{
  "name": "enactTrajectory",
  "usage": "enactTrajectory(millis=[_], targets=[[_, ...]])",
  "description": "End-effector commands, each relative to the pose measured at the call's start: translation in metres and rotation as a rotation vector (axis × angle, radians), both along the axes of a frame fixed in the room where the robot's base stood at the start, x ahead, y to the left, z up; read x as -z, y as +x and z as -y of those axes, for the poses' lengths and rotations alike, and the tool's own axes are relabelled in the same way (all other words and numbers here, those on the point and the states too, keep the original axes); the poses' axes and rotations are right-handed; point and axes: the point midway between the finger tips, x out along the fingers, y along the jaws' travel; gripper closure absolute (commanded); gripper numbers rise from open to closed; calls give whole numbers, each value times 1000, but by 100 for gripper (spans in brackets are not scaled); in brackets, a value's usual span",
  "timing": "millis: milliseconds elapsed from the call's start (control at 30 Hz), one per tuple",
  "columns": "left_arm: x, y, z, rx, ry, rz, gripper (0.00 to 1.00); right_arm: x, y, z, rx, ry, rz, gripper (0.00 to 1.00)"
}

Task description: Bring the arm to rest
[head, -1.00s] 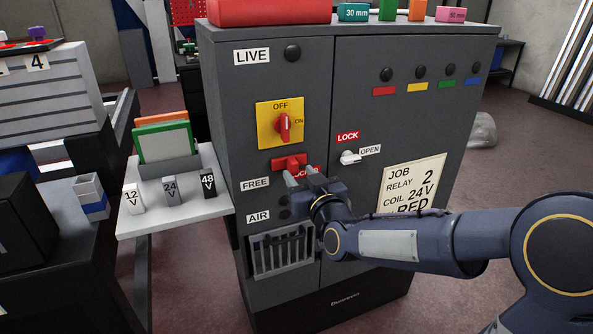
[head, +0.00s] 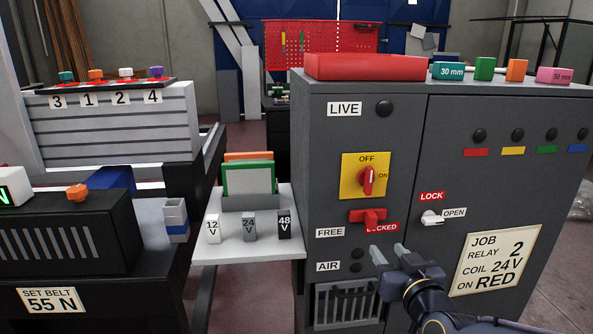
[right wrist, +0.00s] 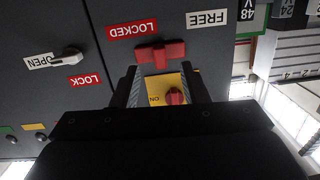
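My right gripper (head: 388,252) is open and empty in front of the grey cabinet (head: 320,190), a little below and right of the red latch bar (head: 367,217). In the right wrist view its two fingers (right wrist: 165,90) are apart with nothing held between them. The latch bar also shows there (right wrist: 160,53), clear of the fingertips. FREE and LOCKED labels flank the latch. The red rotary switch (head: 367,180) on its yellow plate stands upright, toward OFF. My left gripper is not in view.
A white OPEN/LOCK lever (head: 431,217) and a job card (head: 497,259) are on the right door. A small shelf (head: 205,249) with voltage blocks juts out left of the cabinet. A dark bench unit (head: 65,245) stands farther left. A red tray (head: 365,66) lies on top.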

Motion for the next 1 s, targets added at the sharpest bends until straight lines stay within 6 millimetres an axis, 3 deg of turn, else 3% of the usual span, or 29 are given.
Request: enactTrajectory(millis=[133, 400, 733, 800, 1000], targets=[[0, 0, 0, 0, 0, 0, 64, 23, -50, 3, -55, 110, -223, 60], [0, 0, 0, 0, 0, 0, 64, 73, -160, -12, -124, 243, -647, 60], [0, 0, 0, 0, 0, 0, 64, 110, -264, -24, -109, 305, -992, 60], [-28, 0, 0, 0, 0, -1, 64, 80, -260, -25, -114, 304, -988, 60], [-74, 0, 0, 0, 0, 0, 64, 35, -260, -25, -115, 303, -987, 60]])
